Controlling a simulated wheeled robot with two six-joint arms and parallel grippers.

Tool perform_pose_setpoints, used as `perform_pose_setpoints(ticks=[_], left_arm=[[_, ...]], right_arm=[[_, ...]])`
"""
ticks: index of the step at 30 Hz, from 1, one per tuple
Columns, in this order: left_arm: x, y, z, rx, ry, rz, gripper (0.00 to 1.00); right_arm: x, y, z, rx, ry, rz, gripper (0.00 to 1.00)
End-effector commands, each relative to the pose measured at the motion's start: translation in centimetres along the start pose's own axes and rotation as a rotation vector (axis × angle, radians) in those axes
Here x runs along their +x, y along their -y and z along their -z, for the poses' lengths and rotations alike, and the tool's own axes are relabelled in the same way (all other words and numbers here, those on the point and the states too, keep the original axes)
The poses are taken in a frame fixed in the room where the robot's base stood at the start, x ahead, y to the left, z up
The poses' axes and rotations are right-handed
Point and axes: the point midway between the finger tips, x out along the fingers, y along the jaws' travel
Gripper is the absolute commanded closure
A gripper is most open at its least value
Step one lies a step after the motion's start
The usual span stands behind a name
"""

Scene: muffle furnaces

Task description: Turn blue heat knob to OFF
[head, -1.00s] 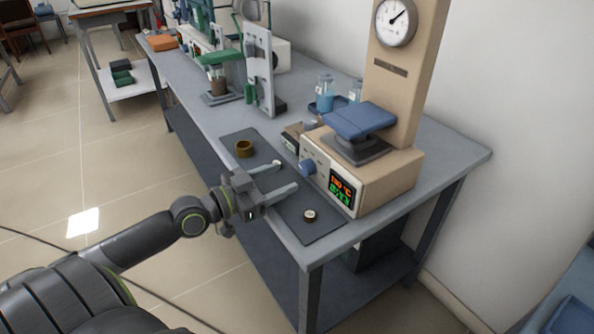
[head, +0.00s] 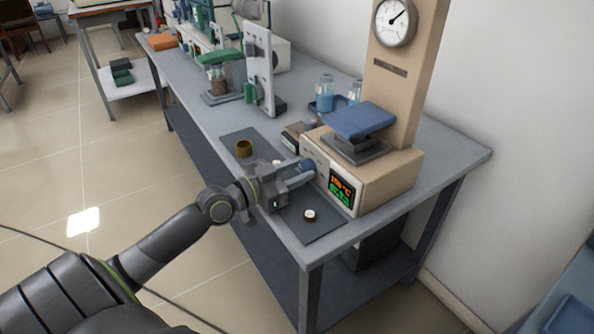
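The blue heat knob (head: 306,165) is on the front of the beige furnace unit (head: 385,182), left of its display (head: 342,189), which is lit with orange and green digits. My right gripper is not in view.
A blue press plate (head: 360,120) sits above the unit. Blue-liquid bottles (head: 325,92) and a grey upright stand (head: 259,65) are farther back.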

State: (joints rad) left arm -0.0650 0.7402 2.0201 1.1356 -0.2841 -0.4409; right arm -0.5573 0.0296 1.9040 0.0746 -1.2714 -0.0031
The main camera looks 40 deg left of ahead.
Motion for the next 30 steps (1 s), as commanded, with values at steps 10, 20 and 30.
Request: perform_pose_setpoints(ticks=[10, 20, 30], left_arm=[[-0.02, 0.01, 0.00, -0.044, 0.000, 0.000, 0.89], [-0.02, 0.04, 0.03, -0.281, 0.000, 0.000, 0.89], [-0.02, 0.04, 0.01, -0.307, 0.000, 0.000, 0.89]], right_arm=[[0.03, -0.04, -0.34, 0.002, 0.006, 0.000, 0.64], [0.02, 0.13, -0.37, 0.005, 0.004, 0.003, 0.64], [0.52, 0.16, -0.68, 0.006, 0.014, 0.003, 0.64]])
